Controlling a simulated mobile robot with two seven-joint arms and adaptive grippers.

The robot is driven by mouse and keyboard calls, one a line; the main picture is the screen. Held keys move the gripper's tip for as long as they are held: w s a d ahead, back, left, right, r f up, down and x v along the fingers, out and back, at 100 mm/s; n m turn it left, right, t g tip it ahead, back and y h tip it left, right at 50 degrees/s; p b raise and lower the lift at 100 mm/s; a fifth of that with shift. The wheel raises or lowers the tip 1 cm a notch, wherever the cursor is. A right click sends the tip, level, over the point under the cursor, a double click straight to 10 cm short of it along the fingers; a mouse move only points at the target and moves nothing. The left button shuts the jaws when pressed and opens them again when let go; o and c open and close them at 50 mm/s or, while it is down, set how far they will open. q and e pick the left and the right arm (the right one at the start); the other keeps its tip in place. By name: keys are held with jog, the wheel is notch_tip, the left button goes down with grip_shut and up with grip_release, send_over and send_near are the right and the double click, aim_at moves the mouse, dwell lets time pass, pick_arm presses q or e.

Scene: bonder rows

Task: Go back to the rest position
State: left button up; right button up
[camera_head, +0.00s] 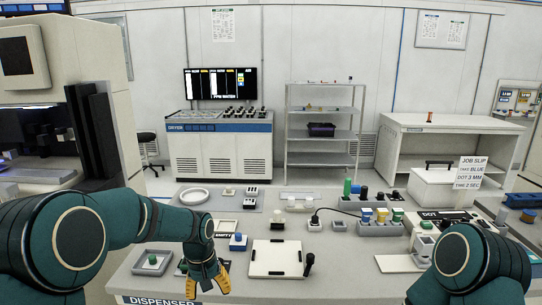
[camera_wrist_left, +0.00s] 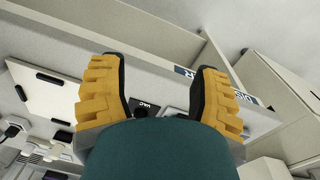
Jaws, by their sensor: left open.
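My left arm (camera_head: 150,222) comes in from the left over the bench. My left gripper (camera_head: 207,282) points down near the bench's front edge, at the label reading DISPENSER. Its yellow fingers are apart with nothing between them. In the left wrist view the same open fingers (camera_wrist_left: 160,70) show with a drawer-like front edge and a small VAC label beyond. My right arm (camera_head: 470,262) shows at the lower right; its gripper is not in view.
The bench (camera_head: 340,275) carries a white board (camera_head: 276,259) with a black handle beside it, a blue-based part (camera_head: 238,242), a white ring (camera_head: 194,196), coloured-cap bottles (camera_head: 381,216) and a DOT unit. A tall machine (camera_head: 25,90) stands at the left.

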pick_arm(q)
notch_tip(320, 180, down, 8)
jog(key=s+d+f, duration=0.1)
jog(key=s+d, duration=0.1)
jog(key=s+d+f+h, duration=0.1)
jog(key=s+d+f, duration=0.1)
jog(key=s+f, duration=0.4)
jog(key=s+d+f+t+h, duration=0.1)
jog(key=s+f, duration=0.5)
jog(key=s, duration=0.7)
jog(key=shift+s+d+f+m+h, duration=0.3)
jog(key=shift+s+d+h, duration=0.1)
jog(key=shift+h, duration=0.1)
